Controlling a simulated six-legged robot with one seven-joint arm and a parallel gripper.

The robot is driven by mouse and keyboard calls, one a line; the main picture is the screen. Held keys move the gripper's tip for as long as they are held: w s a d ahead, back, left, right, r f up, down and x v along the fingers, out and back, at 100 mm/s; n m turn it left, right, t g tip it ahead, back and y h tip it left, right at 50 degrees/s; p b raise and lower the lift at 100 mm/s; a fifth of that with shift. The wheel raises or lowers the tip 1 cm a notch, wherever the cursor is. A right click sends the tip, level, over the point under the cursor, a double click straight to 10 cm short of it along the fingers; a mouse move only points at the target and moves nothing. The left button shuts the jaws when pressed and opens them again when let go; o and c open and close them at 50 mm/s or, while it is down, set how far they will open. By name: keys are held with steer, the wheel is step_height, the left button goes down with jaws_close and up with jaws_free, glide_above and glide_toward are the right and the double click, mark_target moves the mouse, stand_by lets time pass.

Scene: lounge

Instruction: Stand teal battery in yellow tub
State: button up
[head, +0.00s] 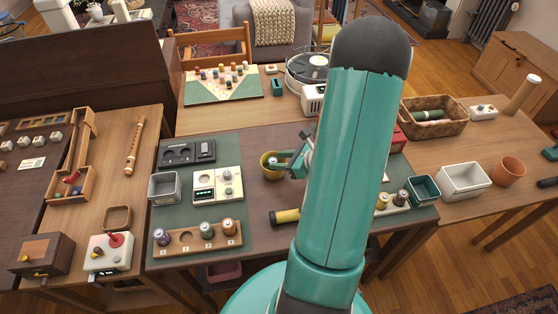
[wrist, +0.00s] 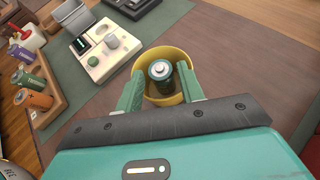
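In the head view my gripper (head: 285,160) is at the tub, and the battery is not discernible.
A wooden rack (head: 197,242) with purple, green and orange batteries stands at front left. A white device with knobs (head: 217,186) and a grey bin (head: 164,187) are left of the tub. A black-and-yellow cylinder (head: 285,216) lies in front of it. Bare table (wrist: 235,45) lies beyond.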

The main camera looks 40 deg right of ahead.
steer(key=v, duration=1.1)
steer(key=w+a+r+n+g+y, duration=0.1)
steer(key=w+a+r+n+g, duration=0.2)
steer(key=a+r+n, duration=0.35)
steer(key=w+a+r+n+g+y, duration=0.2)
steer(key=a+r+n+g, duration=0.15)
steer(key=a+n, duration=0.65)
steer(key=s+a+r+n+h, duration=0.4)
steer(key=a+r+n+h, duration=0.2)
steer(key=a+r+n, duration=0.5)
steer(key=a+n, duration=0.3)
steer(key=n, duration=0.2)
steer(key=shift+s+a+r+h, duration=0.25)
steer(key=shift+a+r+h, duration=0.1)
steer(key=shift+a+h, duration=0.05)
steer(key=shift+t, duration=0.25)
